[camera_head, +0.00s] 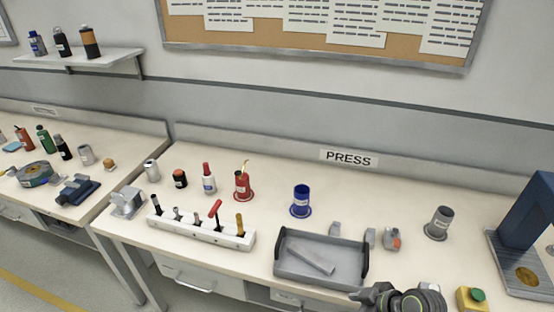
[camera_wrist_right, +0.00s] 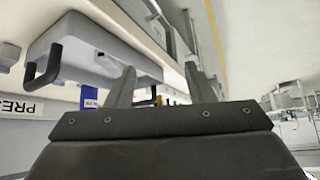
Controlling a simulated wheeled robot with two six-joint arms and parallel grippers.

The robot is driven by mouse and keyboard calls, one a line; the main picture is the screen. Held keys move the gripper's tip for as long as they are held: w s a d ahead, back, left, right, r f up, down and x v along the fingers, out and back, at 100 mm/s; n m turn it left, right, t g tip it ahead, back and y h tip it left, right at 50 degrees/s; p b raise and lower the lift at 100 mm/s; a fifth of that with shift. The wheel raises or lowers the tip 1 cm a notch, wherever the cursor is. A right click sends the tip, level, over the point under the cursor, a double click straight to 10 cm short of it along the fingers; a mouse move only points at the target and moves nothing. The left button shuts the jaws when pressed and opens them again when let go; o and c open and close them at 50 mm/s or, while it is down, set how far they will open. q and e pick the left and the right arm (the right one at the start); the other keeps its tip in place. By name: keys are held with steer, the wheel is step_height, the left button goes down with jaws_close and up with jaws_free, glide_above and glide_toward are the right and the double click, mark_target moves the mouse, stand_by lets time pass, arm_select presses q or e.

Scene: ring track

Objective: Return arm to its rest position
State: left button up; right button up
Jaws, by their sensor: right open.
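My right arm (camera_head: 405,301) shows at the bottom edge of the head view, just in front of the grey tray's right end. In the right wrist view my right gripper (camera_wrist_right: 158,90) has its two fingers spread apart, with nothing held between them. The view is turned over, and the grey tray (camera_wrist_right: 95,45) with a dark handle lies beyond the fingers. My left arm and gripper are not in view.
On the PRESS bench, the grey tray (camera_head: 315,278) holds a flat grey bar (camera_head: 310,260). A white tool rack (camera_head: 202,233), red holder (camera_head: 243,184), blue cup (camera_head: 301,201), grey cup (camera_head: 439,222), green-button box (camera_head: 473,299) and blue press (camera_head: 530,235) stand around it.

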steer(key=s+d+f+m+g+h+b, duration=0.15)
steer(key=s+d+f+m, duration=0.25)
steer(key=f, duration=0.9)
steer(key=s+d+f+m+h+b, duration=0.1)
steer(key=s+d+f+m+h, duration=0.3)
steer(key=f, duration=0.9)
steer(key=s+d+f+m, duration=0.1)
steer(key=s+f, duration=0.4)
steer(key=s, duration=0.3)
steer(key=s+d+f+g+h+b, duration=0.1)
steer(key=s+d+f, duration=0.1)
steer(key=s+f, duration=0.4)
steer(key=s+d+f+m+g, duration=0.1)
steer(key=s+f, duration=0.4)
steer(key=s, duration=0.6)
steer(key=shift+s+d+f+m+b, duration=0.3)
steer(key=shift+s+d+f+b, duration=0.05)
steer(key=shift+f+b, duration=0.05)
